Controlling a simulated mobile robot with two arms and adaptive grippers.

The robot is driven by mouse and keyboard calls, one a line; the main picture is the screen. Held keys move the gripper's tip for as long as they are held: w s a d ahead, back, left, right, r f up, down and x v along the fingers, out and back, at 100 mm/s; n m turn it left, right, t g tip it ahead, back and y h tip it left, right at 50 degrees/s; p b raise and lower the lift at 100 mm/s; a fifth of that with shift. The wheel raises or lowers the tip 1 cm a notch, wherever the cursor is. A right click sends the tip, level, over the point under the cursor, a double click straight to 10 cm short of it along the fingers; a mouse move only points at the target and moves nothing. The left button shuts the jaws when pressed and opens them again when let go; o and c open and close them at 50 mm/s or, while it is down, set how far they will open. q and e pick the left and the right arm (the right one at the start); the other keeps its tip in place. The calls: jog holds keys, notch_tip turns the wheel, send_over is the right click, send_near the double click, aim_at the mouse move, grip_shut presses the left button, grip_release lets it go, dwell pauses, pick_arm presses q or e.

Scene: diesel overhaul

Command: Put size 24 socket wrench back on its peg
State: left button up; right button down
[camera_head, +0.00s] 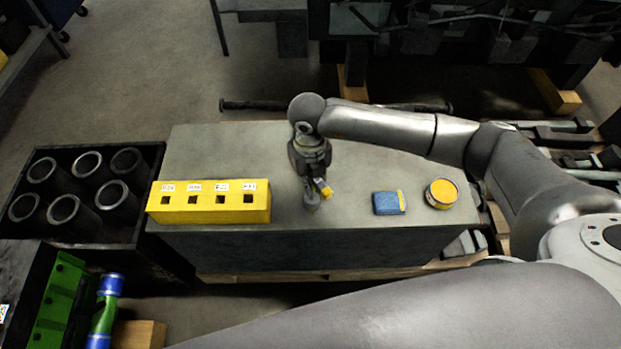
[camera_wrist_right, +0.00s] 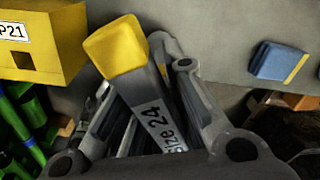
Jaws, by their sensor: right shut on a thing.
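The size 24 socket wrench (camera_wrist_right: 158,110) is in my right gripper (camera_head: 318,190). Its label "Size 24" and yellow square end show between the fingers in the right wrist view. The block also shows in the right wrist view (camera_wrist_right: 62,35), with a label ending "P21". My left gripper is out of view.
The grey bench top (camera_head: 240,150) is clear behind the block. A blue box (camera_head: 389,203) and a round yellow-topped tin (camera_head: 441,193) stand to the right. A black crate of cylinder liners (camera_head: 75,190) stands left of the bench.

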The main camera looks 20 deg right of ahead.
jog(key=shift+f, duration=0.15)
jog(key=shift+f+b, duration=0.95)
jog(key=shift+f, duration=0.05)
jog(key=c, duration=1.4)
grip_release()
jog(key=shift+o, duration=0.2)
jog(key=o, duration=0.5)
notch_tip(320, 180, up, 9)
jog(key=p, duration=0.6)
